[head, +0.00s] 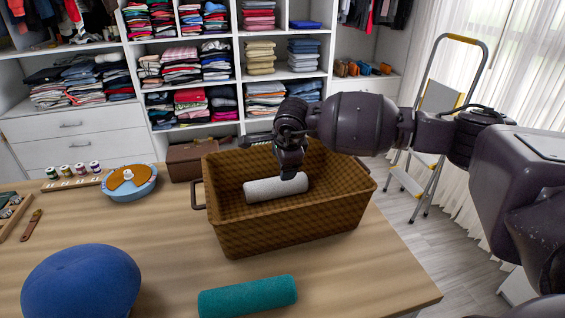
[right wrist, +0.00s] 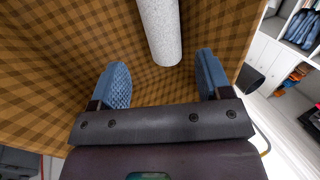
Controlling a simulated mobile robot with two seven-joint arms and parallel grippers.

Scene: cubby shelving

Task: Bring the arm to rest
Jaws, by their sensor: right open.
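My right gripper (head: 289,172) reaches in from the right and points down into a brown checked basket (head: 303,231) on the wooden table. In the right wrist view the right gripper (right wrist: 162,84) has its two blue fingers spread apart with nothing between them. A light grey roll (head: 262,190) lies inside the basket, close under the gripper in the head view. The roll also shows beyond the fingertips in the right wrist view (right wrist: 160,30). My left gripper is in neither view.
A teal roll (head: 248,297) and a blue rounded object (head: 82,284) are at the table's front. A blue round dish (head: 130,184), thread spools (head: 74,170) and a brown case (head: 190,160) stand behind. Shelves of folded clothes (head: 260,58) and a stepladder (head: 428,150) lie beyond.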

